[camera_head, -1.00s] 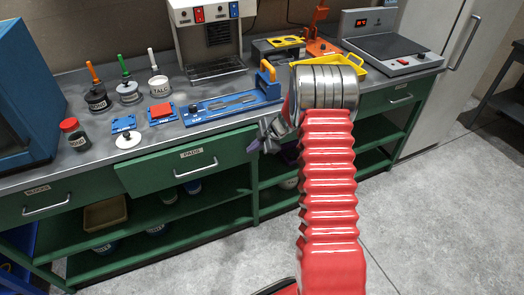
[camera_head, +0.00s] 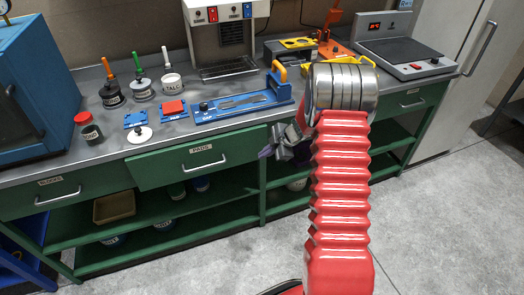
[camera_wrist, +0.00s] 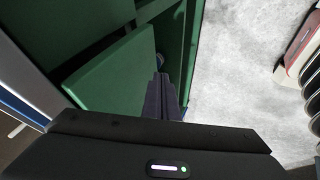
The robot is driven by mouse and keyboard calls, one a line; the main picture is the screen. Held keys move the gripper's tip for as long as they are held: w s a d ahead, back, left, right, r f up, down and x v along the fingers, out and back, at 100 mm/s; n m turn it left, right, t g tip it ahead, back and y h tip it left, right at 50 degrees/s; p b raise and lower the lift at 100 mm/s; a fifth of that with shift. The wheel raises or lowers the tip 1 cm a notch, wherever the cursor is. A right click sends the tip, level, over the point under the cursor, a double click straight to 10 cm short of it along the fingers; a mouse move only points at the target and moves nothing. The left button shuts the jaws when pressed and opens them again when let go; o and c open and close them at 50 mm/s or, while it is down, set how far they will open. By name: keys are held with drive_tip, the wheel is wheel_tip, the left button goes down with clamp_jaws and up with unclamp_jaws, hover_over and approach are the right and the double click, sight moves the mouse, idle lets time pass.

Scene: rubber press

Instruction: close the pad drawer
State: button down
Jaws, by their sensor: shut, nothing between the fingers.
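The pad drawer (camera_head: 165,170) is the green drawer labelled PADS, with a silver handle (camera_head: 205,162), under the worktop in the head view. Its front stands out from the bench, so it is partly open. My gripper (camera_head: 265,153) is at the right end of the drawer front, shut and empty. In the wrist view the dark fingers (camera_wrist: 162,95) are together, beside the edge of a green panel (camera_wrist: 115,75) that looks like the drawer front. I cannot tell whether they touch it.
A second green drawer (camera_head: 50,198) is at the left. Open green shelves (camera_head: 185,215) below hold a tan bin (camera_head: 114,207) and several pots. The worktop (camera_head: 185,128) carries jars and a blue tool board (camera_head: 210,115). Grey floor (camera_head: 430,220) at the right is clear.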

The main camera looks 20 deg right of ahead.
drive_tip(key=v, duration=1)
drive_tip(key=w+a+r+m+t+h, duration=0.1)
drive_tip(key=w+r+m+t+h, duration=0.3)
drive_tip(key=r, duration=1.1)
drive_tip(key=s+a+r+m+t+h, duration=0.15)
drive_tip(key=s+r+m+h, duration=0.3)
drive_tip(key=r, duration=0.75)
drive_tip(key=s+a+f+m+g+y, duration=0.1)
drive_tip(key=s+a+m+g, duration=0.1)
drive_tip(key=s+a, duration=0.4)
drive_tip(key=s+a+f+m+g+y, duration=0.2)
drive_tip(key=s+a, duration=0.5)
drive_tip(key=s, duration=0.7)
drive_tip(key=s+a+f+m+g+y, duration=0.1)
drive_tip(key=s+a+f+m+g, duration=0.1)
drive_tip(key=s+a, duration=0.4)
drive_tip(key=s+m, duration=0.1)
drive_tip(key=s, duration=0.3)
drive_tip(key=shift+s+a+f+m, duration=0.25)
drive_tip(key=shift+a+m, duration=0.1)
drive_tip(key=shift+a, duration=0.05)
